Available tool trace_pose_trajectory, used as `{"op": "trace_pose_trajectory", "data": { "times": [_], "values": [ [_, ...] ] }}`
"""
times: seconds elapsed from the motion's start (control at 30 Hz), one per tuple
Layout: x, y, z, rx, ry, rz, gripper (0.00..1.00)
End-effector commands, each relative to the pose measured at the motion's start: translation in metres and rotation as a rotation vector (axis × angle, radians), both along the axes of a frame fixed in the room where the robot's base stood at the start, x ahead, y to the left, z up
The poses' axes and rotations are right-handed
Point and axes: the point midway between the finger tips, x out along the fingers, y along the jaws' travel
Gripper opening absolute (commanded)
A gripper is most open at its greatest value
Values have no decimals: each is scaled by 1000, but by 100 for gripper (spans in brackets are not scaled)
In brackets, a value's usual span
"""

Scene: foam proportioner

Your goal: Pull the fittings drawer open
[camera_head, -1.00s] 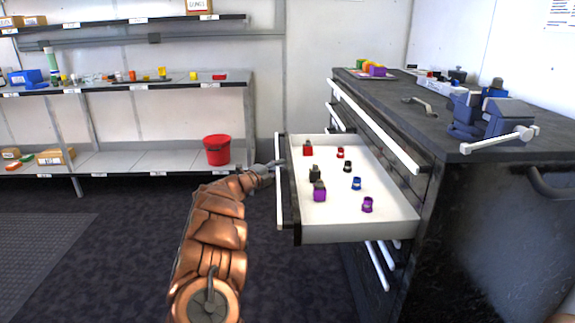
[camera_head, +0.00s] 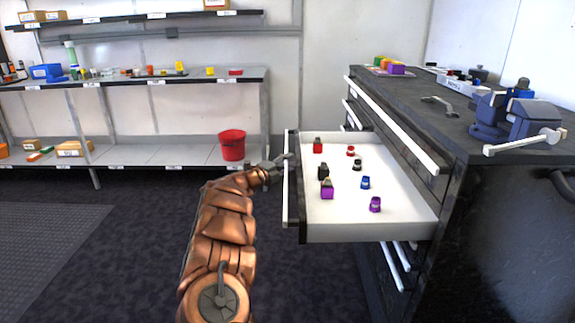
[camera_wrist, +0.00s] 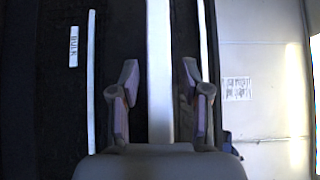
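The fittings drawer (camera_head: 400,215) stands well out from the dark cabinet, its white interior showing. Several small red, black, blue and purple fittings lie inside. My gripper (camera_head: 282,161) is at the drawer's outer front, by the white handle bar (camera_head: 288,205). In the wrist view, the two fingers of my gripper (camera_wrist: 160,85) are spread on either side of a wide white handle bar (camera_wrist: 160,40). Dark gaps show between the bar and each finger. Whether any finger surface touches it lower down is hidden.
A dark worktop (camera_head: 400,95) carries a blue-grey vise (camera_head: 520,115) and coloured blocks (camera_head: 390,66). Shelves (camera_head: 150,155) with a red bucket (camera_head: 232,145) stand behind. Other closed drawers with white handles flank the open one. The floor (camera_head: 110,250) left of my arm looks clear.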

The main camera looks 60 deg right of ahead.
Motion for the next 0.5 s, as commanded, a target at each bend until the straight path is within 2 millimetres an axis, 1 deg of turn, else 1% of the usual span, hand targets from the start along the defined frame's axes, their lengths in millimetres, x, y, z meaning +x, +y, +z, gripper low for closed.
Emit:
{"op": "trace_pose_trajectory", "data": {
  "times": [0.33,0.5],
  "values": [
    [-1,2,0,1,0,-3,48],
    [3,18,-1,4,-1,-1,48]
  ]
}}
